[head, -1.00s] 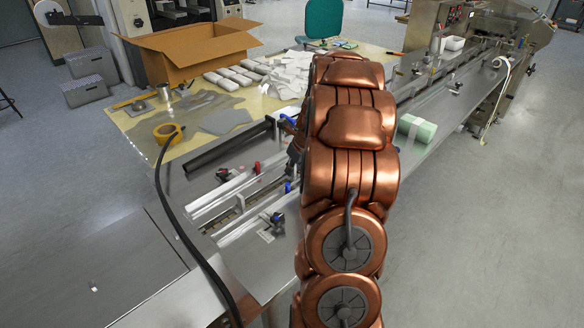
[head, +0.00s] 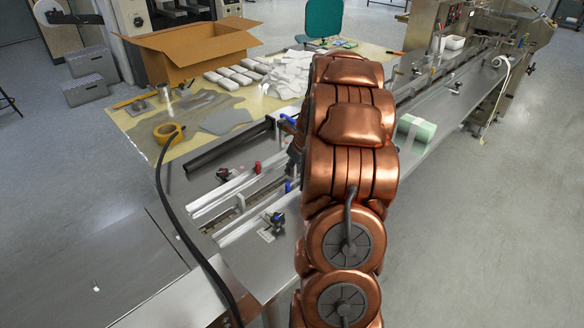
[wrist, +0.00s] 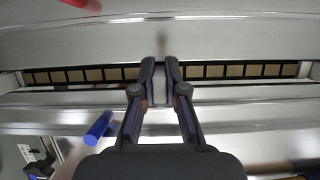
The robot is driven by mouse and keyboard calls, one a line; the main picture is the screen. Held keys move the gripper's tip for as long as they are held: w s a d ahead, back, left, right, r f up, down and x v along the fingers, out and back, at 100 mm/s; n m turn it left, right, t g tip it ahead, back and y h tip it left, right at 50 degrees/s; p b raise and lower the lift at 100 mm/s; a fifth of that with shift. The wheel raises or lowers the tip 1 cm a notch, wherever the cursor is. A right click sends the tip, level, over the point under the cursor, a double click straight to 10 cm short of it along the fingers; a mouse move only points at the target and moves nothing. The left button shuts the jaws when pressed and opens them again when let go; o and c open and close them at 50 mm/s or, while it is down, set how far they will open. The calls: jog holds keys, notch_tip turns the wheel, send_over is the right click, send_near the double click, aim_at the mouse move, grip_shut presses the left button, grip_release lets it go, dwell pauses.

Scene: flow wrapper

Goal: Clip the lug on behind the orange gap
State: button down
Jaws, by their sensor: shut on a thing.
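In the wrist view my gripper (wrist: 160,66) points down over the long slot of the infeed. Its two dark fingers are close together, shut on a small pale grey piece, the lug (wrist: 161,92), which shows only as a narrow strip between them. The chain (wrist: 225,71), a row of tan links framed in black, runs left and right behind the fingertips. I cannot make out an orange gap; the fingers cover the middle of the chain. Whether the lug touches the chain cannot be told.
Pale upright pieces stand in the slot at the far left (wrist: 9,81) and right edge of the wrist view. Metal rails line both sides. A blue handle (wrist: 99,127) and a red one (wrist: 84,4) are near. A black cable (head: 182,225) crosses the left side.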

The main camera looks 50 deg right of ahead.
jog(key=shift+f, duration=0.1)
dwell(0.3)
jog(key=c, duration=1.1)
grip_release()
jog(key=shift+c, duration=0.2)
jog(key=v, duration=1.2)
jog(key=shift+a, duration=0.1)
